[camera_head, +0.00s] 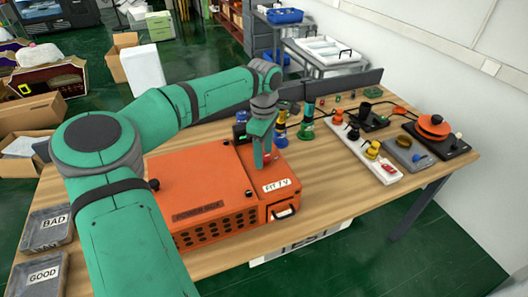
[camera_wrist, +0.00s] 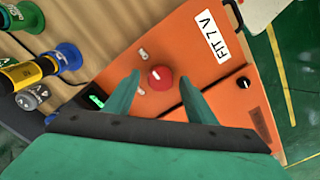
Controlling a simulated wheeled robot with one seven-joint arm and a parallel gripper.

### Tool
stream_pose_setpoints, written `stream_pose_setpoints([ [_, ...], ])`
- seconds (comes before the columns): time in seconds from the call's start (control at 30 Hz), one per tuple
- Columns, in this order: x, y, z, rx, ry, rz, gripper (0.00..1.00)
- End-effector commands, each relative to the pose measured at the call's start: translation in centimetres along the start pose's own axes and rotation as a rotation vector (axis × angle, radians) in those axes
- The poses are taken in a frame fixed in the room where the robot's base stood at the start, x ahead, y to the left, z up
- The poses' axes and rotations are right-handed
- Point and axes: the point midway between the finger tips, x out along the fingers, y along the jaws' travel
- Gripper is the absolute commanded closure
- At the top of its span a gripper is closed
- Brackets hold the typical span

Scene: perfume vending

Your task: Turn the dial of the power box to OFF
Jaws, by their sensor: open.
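I cannot read any ON or OFF marking. My gripper (camera_wrist: 158,80) is open, with one finger on each side of the red dial; I cannot tell whether they touch it. In the head view my gripper (camera_head: 265,160) points down over the box's right part and mostly hides the dial.
Coloured spools (camera_head: 306,122) stand behind the box. A white strip with parts (camera_head: 365,160) lies to the right. BAD (camera_head: 48,228) and GOOD (camera_head: 38,275) trays sit at left.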

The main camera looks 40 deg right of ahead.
Motion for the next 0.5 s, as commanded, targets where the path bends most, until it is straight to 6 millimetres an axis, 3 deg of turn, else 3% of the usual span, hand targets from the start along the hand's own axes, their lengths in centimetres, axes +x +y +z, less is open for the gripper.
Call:
stream_pose_setpoints([
  [0.27, 0.07, 0.07, 0.11, 0.002, 0.0, 0.0, 0.52],
  [0.4, 0.06, 0.08, 0.18, 0.003, 0.0, 0.0, 0.85],
  [0.43, 0.06, 0.08, 0.19, 0.003, 0.0, 0.0, 0.91],
  [0.5, 0.06, 0.09, 0.2, 0.003, 0.0, 0.0, 0.91],
])
